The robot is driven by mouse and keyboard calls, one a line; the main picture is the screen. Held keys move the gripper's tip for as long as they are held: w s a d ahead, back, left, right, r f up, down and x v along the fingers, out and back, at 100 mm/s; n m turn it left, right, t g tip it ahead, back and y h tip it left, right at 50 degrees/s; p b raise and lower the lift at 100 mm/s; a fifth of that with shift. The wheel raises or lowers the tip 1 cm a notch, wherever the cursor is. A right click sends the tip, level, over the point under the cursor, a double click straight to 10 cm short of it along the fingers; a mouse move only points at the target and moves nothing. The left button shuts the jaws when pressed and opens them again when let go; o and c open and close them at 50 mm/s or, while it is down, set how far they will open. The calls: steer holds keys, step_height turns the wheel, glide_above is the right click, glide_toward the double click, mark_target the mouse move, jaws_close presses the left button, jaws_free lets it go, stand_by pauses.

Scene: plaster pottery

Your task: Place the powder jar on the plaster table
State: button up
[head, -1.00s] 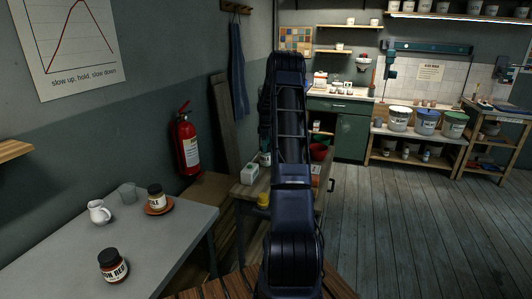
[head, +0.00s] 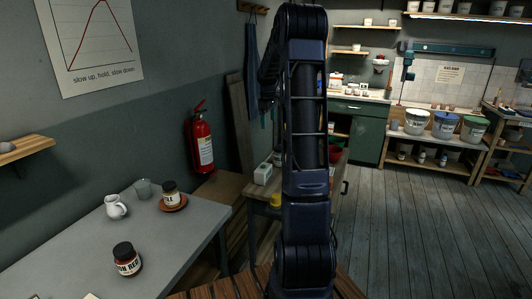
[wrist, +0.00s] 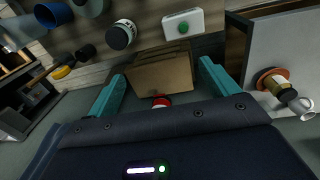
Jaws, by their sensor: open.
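My gripper (wrist: 162,70) is open and empty in the wrist view, its teal fingers wide apart; in the head view my arm hides it. A dark-lidded jar with a white label (wrist: 121,34) stands beyond the fingers, apart from them. On the grey table (head: 75,255) stand a dark-lidded jar labelled iron red (head: 127,260) and another labelled jar (head: 170,195) on a terracotta saucer (head: 183,206). The saucer jar also shows at right in the wrist view (wrist: 275,84). I cannot tell which jar is the powder jar, or for certain which table is the plaster one.
A white box with a green button (wrist: 183,23) and a yellow cup (wrist: 62,72) are beyond my gripper. A fire extinguisher (head: 202,143) hangs on the wall.

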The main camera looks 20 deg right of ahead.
steer(key=s+a+r+m+t, duration=0.1)
steer(key=s+a+r, duration=0.25)
steer(key=s, duration=0.25)
steer(key=s+a+r+m, duration=0.2)
steer(key=s+a+r, duration=0.1)
steer(key=s+a, duration=0.3)
steer(key=s+a+r+m+t, duration=0.1)
steer(key=s+a+r, duration=0.25)
steer(key=s, duration=0.35)
steer(key=s+a+f+m, duration=0.2)
steer(key=s+a, duration=0.1)
steer(key=s, duration=0.9)
steer(key=s+a+f+m+t, duration=0.1)
steer(key=s+a+f+m, duration=0.1)
steer(key=s, duration=1)
steer(key=shift+s+a+t+y, duration=0.2)
steer(key=shift+a+t+y, duration=0.1)
steer(key=shift+a, duration=0.55)
